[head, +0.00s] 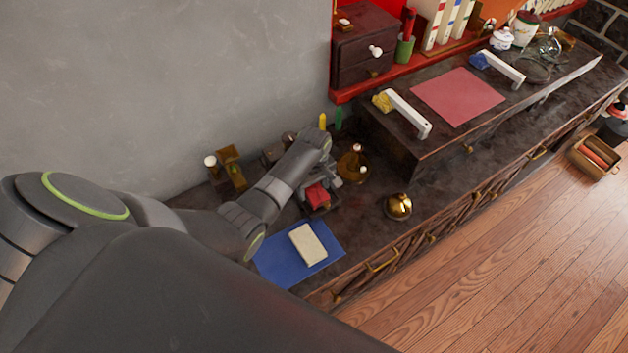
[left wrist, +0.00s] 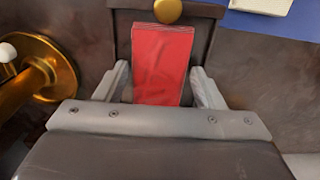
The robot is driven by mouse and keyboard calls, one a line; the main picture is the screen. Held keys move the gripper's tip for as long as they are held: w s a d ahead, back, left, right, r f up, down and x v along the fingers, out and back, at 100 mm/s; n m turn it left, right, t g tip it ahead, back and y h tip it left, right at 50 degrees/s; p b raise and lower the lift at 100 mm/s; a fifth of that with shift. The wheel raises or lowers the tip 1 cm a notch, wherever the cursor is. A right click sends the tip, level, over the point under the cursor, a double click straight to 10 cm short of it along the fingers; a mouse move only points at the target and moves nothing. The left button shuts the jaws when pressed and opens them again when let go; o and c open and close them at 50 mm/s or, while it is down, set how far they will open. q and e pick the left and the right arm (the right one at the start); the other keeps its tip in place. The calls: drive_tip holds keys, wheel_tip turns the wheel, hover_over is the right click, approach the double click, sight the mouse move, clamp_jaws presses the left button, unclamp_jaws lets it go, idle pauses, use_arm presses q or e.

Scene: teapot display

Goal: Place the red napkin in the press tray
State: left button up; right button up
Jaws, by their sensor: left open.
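The red napkin (left wrist: 163,58) is a folded upright block between the two fingers of my left gripper (left wrist: 160,80) in the left wrist view. The fingers are open, with gaps on both sides of the napkin. A dark holder (left wrist: 205,22) with a brass knob stands just behind the napkin. In the head view the red napkin (head: 317,195) shows at the end of my left arm, and my left gripper (head: 326,192) partly hides the holder. I cannot tell for certain which thing is the press tray. My right gripper is not in view.
A blue mat (head: 275,260) with a cream block (head: 307,244) lies in front. A brass bell (head: 397,206) and brass pot (head: 352,166) stand to the right. A raised dark platform holds a red mat (head: 457,96) and two white handles (head: 408,113). A wall is behind.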

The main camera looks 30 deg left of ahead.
sight(314, 191)
use_arm(q)
wheel_tip(314, 191, up, 12)
idle(0.5)
idle(0.4)
